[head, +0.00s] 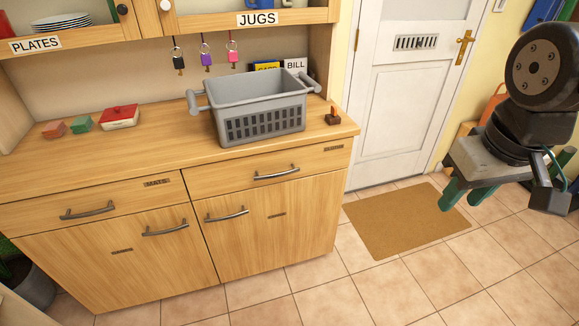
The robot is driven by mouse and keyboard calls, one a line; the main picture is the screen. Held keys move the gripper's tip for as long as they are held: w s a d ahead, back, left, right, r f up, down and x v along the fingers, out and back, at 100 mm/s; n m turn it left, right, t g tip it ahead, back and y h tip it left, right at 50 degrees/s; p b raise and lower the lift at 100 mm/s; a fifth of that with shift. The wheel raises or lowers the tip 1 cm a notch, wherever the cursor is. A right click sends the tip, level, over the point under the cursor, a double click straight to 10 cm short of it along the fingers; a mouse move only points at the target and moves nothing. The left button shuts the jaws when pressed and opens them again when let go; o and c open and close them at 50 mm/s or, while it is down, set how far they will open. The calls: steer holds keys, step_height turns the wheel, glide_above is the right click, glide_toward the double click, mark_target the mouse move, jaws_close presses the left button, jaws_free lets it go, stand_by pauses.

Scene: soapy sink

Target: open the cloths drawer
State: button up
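The sideboard has two closed drawers side by side under its top. The right drawer (235,180) has a grey bar handle (277,173) and a small dark label (334,148) too small to read surely. The left drawer (40,222) has a like handle (88,210) and a label that seems to read MATS (157,183). I cannot confirm from the lettering which drawer is the cloths one. My gripper (462,200) hangs at the right, in front of the door and well away from both handles. Its green fingers are apart with nothing between them.
A grey basket (262,122) stands on the sideboard top, with a red box (120,117) to its left. Cupboard doors with handles (227,215) lie below the drawers. A brown mat (405,222) lies on the clear tiled floor before the white door (400,100).

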mark_target(278, 176)
steer(key=w+a+f+n+t, duration=0.2)
steer(key=w+f+n, duration=0.1)
steer(key=w, duration=0.6)
steer(key=w+a+f+n+t+y, duration=0.1)
steer(key=w+a+f+n+t, duration=0.15)
steer(key=w, duration=0.75)
steer(key=w+a+f+n+t, duration=0.1)
steer(key=w+f+n+t, duration=0.2)
steer(key=w, duration=0.6)
steer(key=w+a+f+n+t+y, duration=0.2)
steer(key=w+a+f+n+y, duration=0.1)
steer(key=w+a+f+n, duration=0.6)
steer(key=s+a+f+n+t+y, duration=0.1)
steer(key=a+f+n+y, duration=0.3)
steer(key=f, duration=0.4)
steer(key=a+f+n+t+y, duration=0.1)
steer(key=a+f+n+y, duration=0.3)
steer(key=f, duration=0.3)
steer(key=shift+m, duration=0.45)
steer(key=x, duration=0.8)
steer(key=shift+s+a, duration=0.2)
steer(key=shift+a, duration=0.25)
jaws_close()
